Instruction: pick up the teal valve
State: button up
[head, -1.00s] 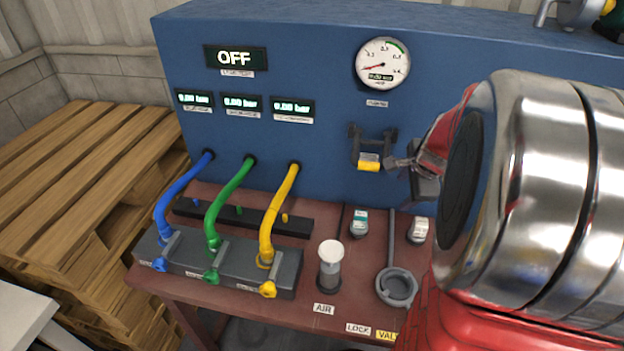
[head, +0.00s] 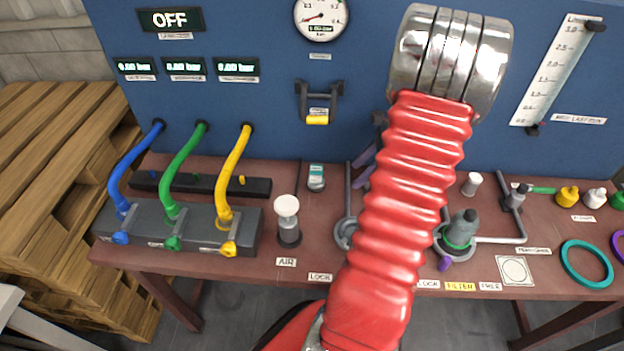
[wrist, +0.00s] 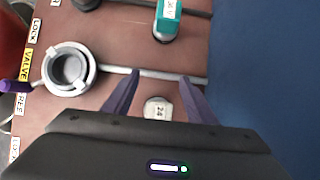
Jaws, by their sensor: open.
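The teal valve (head: 316,178), a small grey-bodied piece with a teal and white labelled top, stands at the back of the red-brown bench. It also shows in the wrist view (wrist: 167,20), at the top and apart from my fingers. My gripper (wrist: 160,76) is open, with two purple fingers spread over the bench near the blue panel. A similar white-topped piece (wrist: 158,108) shows between the fingers; I cannot tell whether they touch it. In the head view my red-sleeved arm hides most of the gripper; a purple finger shows left of it.
A grey ring-shaped socket (wrist: 70,67) on a pipe lies left in the wrist view. A white-capped plunger (head: 288,222), a hose block (head: 180,233) and a dark-topped filter (head: 460,228) stand on the bench. The blue panel (head: 240,100) bounds the back.

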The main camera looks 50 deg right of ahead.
aim_at(319, 169)
jog(key=w+a, duration=0.4)
jog(key=w, duration=0.1)
jog(key=w+a, duration=0.2)
jog(key=w, duration=0.1)
jog(key=shift+w+a, duration=0.15)
jog(key=shift+a, duration=0.2)
jog(key=shift+w+a, duration=0.2)
jog(key=shift+w, duration=0.05)
jog(key=shift+x, duration=2.65)
jog(key=shift+w+a+r, duration=0.1)
jog(key=shift+w+r, duration=0.05)
jog(key=shift+w, duration=0.05)
jog(key=shift+c, duration=0.6)
grip_shut()
